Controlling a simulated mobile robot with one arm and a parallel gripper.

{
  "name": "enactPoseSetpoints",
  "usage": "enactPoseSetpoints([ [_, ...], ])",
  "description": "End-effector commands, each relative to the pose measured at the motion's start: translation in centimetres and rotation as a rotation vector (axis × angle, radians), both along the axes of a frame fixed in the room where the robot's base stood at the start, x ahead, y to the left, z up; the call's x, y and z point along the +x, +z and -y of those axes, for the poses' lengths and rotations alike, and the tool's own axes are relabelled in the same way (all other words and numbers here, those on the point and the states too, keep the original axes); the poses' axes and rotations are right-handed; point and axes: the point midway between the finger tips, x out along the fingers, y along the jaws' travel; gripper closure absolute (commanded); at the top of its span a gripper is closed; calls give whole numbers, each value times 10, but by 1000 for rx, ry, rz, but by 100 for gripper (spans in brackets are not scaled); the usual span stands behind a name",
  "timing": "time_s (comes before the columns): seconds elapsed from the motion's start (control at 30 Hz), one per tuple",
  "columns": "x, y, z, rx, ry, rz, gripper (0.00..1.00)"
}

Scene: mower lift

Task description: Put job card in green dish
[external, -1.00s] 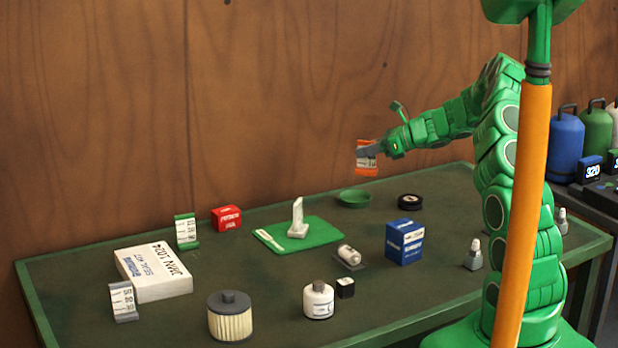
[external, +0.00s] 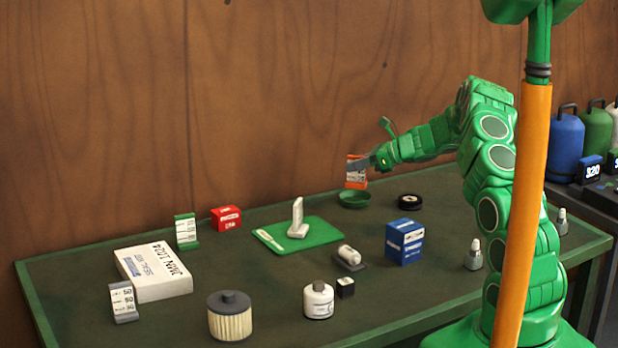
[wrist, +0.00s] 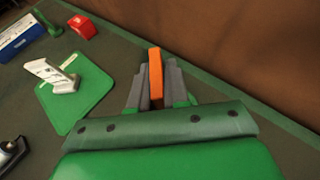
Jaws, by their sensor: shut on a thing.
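The job card (external: 356,171) is a small orange piece with a white printed face. My gripper (external: 364,165) is shut on it and holds it upright just above the green dish. In the wrist view the card (wrist: 156,76) shows as an orange edge between the two grey fingers of my gripper (wrist: 154,85). The green dish (external: 355,200) is small, round and shallow, near the back of the table. In the wrist view the dish is mostly hidden behind the gripper. I cannot tell whether the card touches the dish.
A black round tin (external: 410,202) stands right of the dish. A green mat (external: 318,232) with a white upright thing lies to its left. A blue box (external: 404,241), a red box (external: 226,217) and a white box (external: 155,273) stand on the table (external: 270,280). The wooden wall is close behind.

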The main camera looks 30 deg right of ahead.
Motion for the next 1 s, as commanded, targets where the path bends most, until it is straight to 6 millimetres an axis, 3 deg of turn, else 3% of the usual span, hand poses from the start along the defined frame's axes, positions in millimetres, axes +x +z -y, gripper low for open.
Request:
enactPoseSetpoints([
  [0.17, 4, -6, 0, 0, 0, 0, 100],
  [0.4, 4, -35, 0, 0, -1, -3, 100],
  [1.0, 4, -42, 0, 0, 0, 0, 100],
])
